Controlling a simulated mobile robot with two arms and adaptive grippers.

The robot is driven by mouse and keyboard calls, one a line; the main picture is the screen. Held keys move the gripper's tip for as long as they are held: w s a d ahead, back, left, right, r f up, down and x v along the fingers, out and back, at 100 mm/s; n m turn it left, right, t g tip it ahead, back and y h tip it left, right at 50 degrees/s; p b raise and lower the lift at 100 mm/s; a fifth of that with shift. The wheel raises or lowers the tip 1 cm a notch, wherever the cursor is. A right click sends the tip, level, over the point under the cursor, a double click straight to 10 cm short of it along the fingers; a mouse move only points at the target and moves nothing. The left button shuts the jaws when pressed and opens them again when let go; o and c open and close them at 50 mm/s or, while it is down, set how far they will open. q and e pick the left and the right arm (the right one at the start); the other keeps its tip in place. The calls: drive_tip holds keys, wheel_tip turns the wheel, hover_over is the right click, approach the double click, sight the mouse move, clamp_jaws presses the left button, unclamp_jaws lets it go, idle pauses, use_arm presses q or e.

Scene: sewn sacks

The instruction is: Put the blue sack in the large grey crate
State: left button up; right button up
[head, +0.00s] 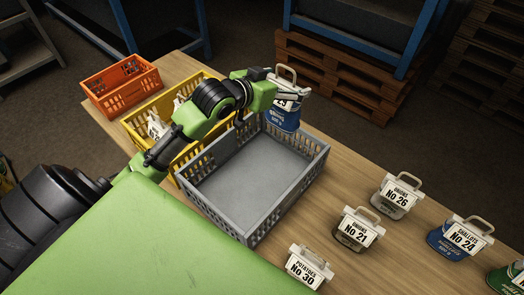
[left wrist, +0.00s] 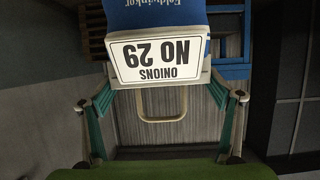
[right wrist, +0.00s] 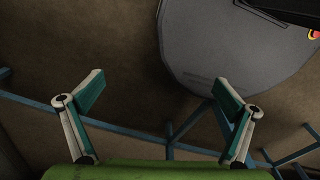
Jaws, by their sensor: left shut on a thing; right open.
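The blue sack (head: 281,121) with a white label hangs from my left gripper (head: 283,92) at the far corner of the large grey crate (head: 218,214). In the left wrist view, the sack (left wrist: 150,17) carries a label reading Onions No 29, and my left gripper (left wrist: 156,82) is shut at its label and handle. I cannot tell whether the sack is over the crate's rim or just beyond it. The crate's visible floor is empty. My right gripper (right wrist: 158,92) is open and empty, with floor and a grey rounded surface behind it.
A yellow crate (head: 147,106) with white-labelled sacks and an orange crate (head: 137,99) stand left of the grey one. Sacks No 30 (head: 308,270), No 21 (head: 350,240), No 26 (head: 390,207) and blue-based No 24 (head: 445,247) stand to the right. Pallets (head: 330,78) stand behind the table.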

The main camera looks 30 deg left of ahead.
sight(276, 112)
use_arm(q)
drive_tip(key=shift+w+f, duration=0.1)
drive_tip(key=shift+f, duration=0.45)
drive_tip(key=shift+s+f+b, duration=0.1)
drive_tip(key=shift+s+b, duration=0.1)
drive_tip(key=shift+b, duration=0.2)
drive_tip(key=shift+s+a+f+b, duration=0.1)
drive_tip(key=shift+s+f+b, duration=0.15)
drive_tip(key=shift+b, duration=0.15)
wheel_tip(276, 112, down, 6)
drive_tip(key=b, duration=0.6)
drive_tip(key=shift+w+f, duration=0.1)
drive_tip(key=shift+f, duration=0.1)
drive_tip(key=shift+f+b, duration=0.55)
drive_tip(key=shift+b, duration=0.2)
drive_tip(key=shift+f, duration=0.3)
wheel_tip(276, 112, down, 10)
drive_tip(key=shift+r+p, duration=0.15)
drive_tip(key=shift+p, duration=0.2)
drive_tip(key=o, duration=2.1)
use_arm(e)
wheel_tip(276, 112, down, 9)
drive_tip(key=w, duration=0.1)
